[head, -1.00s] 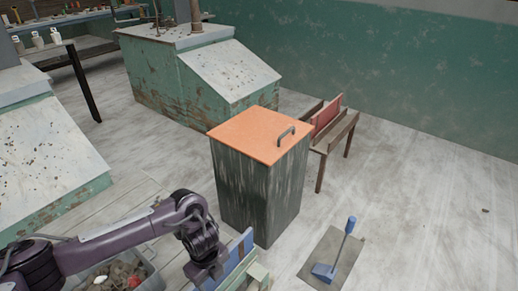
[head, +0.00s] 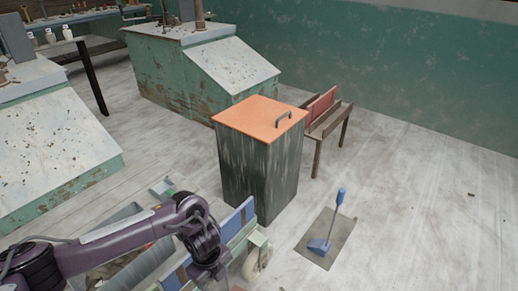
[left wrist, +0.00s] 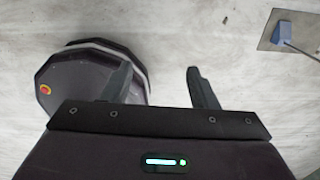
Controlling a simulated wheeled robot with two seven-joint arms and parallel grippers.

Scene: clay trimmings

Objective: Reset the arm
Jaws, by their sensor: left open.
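My left arm comes in from the left in the head view, bent at the elbow, with its wrist hanging down near the bottom edge beside a cart. In the left wrist view my left gripper (left wrist: 160,80) is open, its two dark fingers apart with nothing between them and bare floor beyond. The fingertips are hard to make out in the head view. My right gripper is in neither view.
A tall dark bin with an orange lid (head: 262,118) stands mid-floor. A blue long-handled tool (head: 320,246) rests on a grey mat (head: 340,236). A cart with a blue board (head: 238,222) is close to my wrist. A wooden bench (head: 330,120) stands behind the bin.

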